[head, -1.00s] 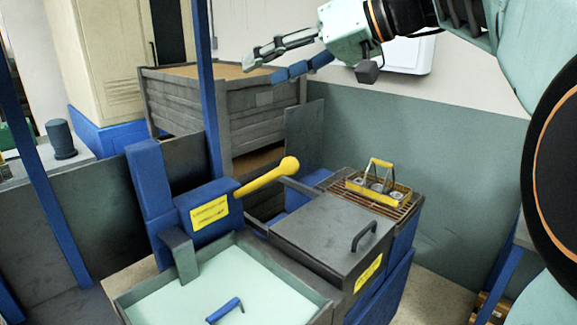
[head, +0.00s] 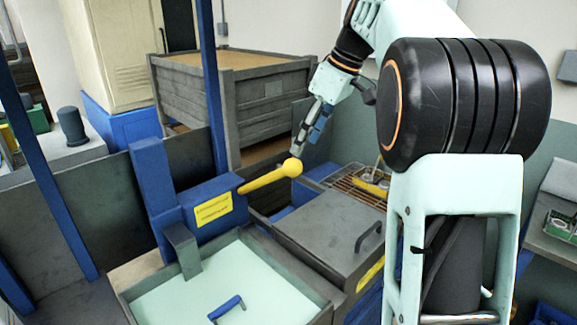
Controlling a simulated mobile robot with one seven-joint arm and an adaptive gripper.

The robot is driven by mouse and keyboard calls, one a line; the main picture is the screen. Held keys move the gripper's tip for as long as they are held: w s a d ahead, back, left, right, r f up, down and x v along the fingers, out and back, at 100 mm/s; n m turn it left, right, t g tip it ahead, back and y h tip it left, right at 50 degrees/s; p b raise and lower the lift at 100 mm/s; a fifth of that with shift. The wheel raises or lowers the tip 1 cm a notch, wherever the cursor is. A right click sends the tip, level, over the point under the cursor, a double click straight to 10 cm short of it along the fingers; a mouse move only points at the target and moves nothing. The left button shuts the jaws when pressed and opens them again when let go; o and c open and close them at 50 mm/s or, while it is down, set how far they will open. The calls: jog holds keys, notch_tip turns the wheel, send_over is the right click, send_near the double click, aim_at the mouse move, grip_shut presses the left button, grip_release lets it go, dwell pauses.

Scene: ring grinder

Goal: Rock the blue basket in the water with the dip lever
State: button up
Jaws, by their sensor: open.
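The dip lever (head: 265,181) is a yellow bar with a round knob. It sticks out to the right from a blue housing (head: 205,206) with a yellow label. My gripper (head: 297,150) is open and points down, just above and behind the lever's knob in the picture. I cannot tell whether it touches the knob. The water tank (head: 150,292) stands below the lever, filled with pale water. A blue handle (head: 226,307) shows in the water, likely the blue basket's; the rest of the basket is not visible.
A grey lid (head: 318,228) with a dark handle covers the box right of the tank. A yellow bottle carrier (head: 372,181) on a rack is partly hidden by my arm. A blue post (head: 208,90) stands behind the lever. A large grey crate (head: 245,110) is further back.

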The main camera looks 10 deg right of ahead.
aim_at(297, 160)
jog(key=x, duration=0.9)
jog(key=shift+c, duration=0.7)
grip_shut()
